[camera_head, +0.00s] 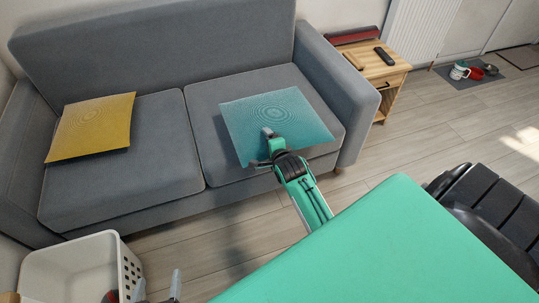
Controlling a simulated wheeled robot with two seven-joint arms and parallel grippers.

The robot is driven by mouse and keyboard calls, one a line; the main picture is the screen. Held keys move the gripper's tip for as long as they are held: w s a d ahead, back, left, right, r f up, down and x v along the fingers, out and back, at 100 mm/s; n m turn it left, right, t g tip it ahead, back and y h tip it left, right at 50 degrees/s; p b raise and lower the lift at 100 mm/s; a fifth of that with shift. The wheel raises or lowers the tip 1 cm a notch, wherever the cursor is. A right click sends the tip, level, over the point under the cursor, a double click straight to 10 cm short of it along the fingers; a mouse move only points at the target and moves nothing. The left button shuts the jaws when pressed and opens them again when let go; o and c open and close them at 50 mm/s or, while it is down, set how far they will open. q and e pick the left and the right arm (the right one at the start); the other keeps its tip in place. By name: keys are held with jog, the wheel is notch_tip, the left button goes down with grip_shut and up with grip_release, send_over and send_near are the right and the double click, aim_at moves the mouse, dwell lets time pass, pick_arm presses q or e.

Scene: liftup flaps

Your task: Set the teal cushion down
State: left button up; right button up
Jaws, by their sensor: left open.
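The teal cushion (290,113) lies on the right seat of the grey sofa (232,95), with its front edge near the seat's front. It is square with a pattern of rings.
A yellow cushion (92,127) lies on the left seat. A wooden side table (392,72) with a dark remote (384,56) stands right of the sofa. A white basket (70,268) is at the lower left.

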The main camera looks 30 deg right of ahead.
jog(key=shift+f, duration=0.5)
notch_tip(320, 180, down, 2)
jog(key=shift+f+b, duration=0.1)
jog(key=shift+b, duration=0.4)
jog(key=shift+f, duration=0.5)
jog(key=o, duration=1.2)
pick_arm(q)
jog(key=shift+w+d+r+t+h, duration=0.2)
jog(key=shift+w+d+r+t, duration=0.1)
jog(key=shift+r+t, duration=0.3)
jog(key=shift+w+d+r+t+h, duration=0.15)
jog(key=shift+w+r+t+h, duration=0.1)
jog(key=shift+r+t, duration=0.3)
pick_arm(e)
jog(key=shift+s+r, duration=0.1)
jog(key=shift+s, duration=0.15)
jog(key=shift+p+v, duration=0.4)
jog(key=shift+v, duration=0.75)
pick_arm(q)
jog(key=a+f+g, duration=0.1)
jog(key=s+a+g+y+p, duration=0.1)
jog(key=g, duration=0.1)
jog(key=a+f+g+y+p, duration=0.1)
jog(key=shift+s+a+f+g, duration=0.25)
jog(key=shift+s+f, duration=0.05)
jog(key=shift+f, duration=0.05)
pick_arm(e)
jog(key=v, duration=0.9)
jog(key=shift+s+a, duration=0.1)
jog(key=shift+s, duration=0.05)
